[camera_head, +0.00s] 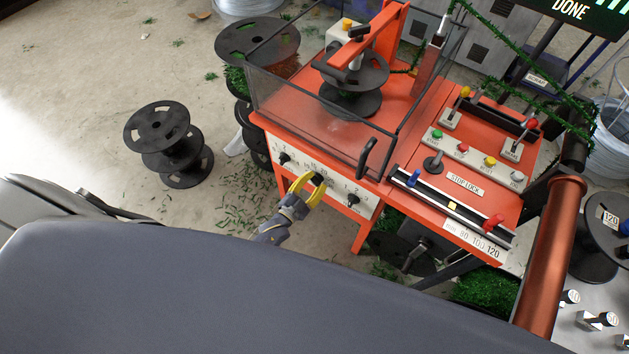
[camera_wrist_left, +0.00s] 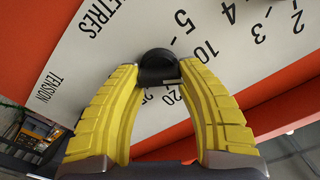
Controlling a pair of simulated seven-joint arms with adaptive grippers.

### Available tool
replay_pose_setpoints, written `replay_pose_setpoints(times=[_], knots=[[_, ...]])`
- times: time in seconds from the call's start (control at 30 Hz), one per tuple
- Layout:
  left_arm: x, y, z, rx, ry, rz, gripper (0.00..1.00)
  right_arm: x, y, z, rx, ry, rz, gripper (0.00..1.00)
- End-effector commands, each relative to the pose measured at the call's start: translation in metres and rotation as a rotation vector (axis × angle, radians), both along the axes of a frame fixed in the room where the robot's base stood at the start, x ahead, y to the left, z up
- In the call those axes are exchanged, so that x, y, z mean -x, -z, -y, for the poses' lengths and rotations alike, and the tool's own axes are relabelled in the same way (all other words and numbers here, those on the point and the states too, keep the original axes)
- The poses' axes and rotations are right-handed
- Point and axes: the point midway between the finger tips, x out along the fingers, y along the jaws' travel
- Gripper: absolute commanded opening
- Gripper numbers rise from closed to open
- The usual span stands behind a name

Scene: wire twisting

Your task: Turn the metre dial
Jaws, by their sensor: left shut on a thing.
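The metre dial (camera_head: 319,179) is a black knob in the middle of the white front panel (camera_head: 338,203) of the orange machine. In the left wrist view the dial (camera_wrist_left: 158,64) sits between the tips of my yellow fingers, below the partly cut-off word "METRES", near the numbers 5, 10 and 20. My left gripper (camera_head: 309,183) reaches the panel from the front and is shut on the dial; its fingers (camera_wrist_left: 161,75) touch the knob's sides. I cannot read where the dial's pointer stands. My right gripper is not in view.
Other black knobs sit left (camera_head: 283,158) and right (camera_head: 352,200) of the metre dial. A mesh guard with a black handle (camera_head: 368,157) rises above the panel. Black spools (camera_head: 167,143) stand on the floor at left. A screen (camera_head: 575,12) reads "DONE".

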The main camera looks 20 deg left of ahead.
Motion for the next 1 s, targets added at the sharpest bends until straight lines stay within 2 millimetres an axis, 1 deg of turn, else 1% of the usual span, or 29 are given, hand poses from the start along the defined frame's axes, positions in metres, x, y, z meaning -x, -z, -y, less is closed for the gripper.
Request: replay_pose_setpoints(times=[0.3, 0.5, 0.7, 1.0], knots=[[-0.0013, -0.0003, 0.0023, -0.268, 0.000, 0.078, 0.09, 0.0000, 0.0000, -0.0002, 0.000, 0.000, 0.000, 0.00], [-0.0013, 0.0002, 0.0029, -0.398, 0.000, 0.115, 0.09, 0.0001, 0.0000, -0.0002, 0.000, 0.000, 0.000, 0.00], [-0.0014, 0.0006, 0.0029, -0.486, 0.000, 0.140, 0.09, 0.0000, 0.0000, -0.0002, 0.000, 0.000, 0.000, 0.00], [-0.0014, 0.0009, 0.0030, -0.543, 0.000, 0.156, 0.09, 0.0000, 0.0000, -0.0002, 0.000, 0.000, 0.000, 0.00]])
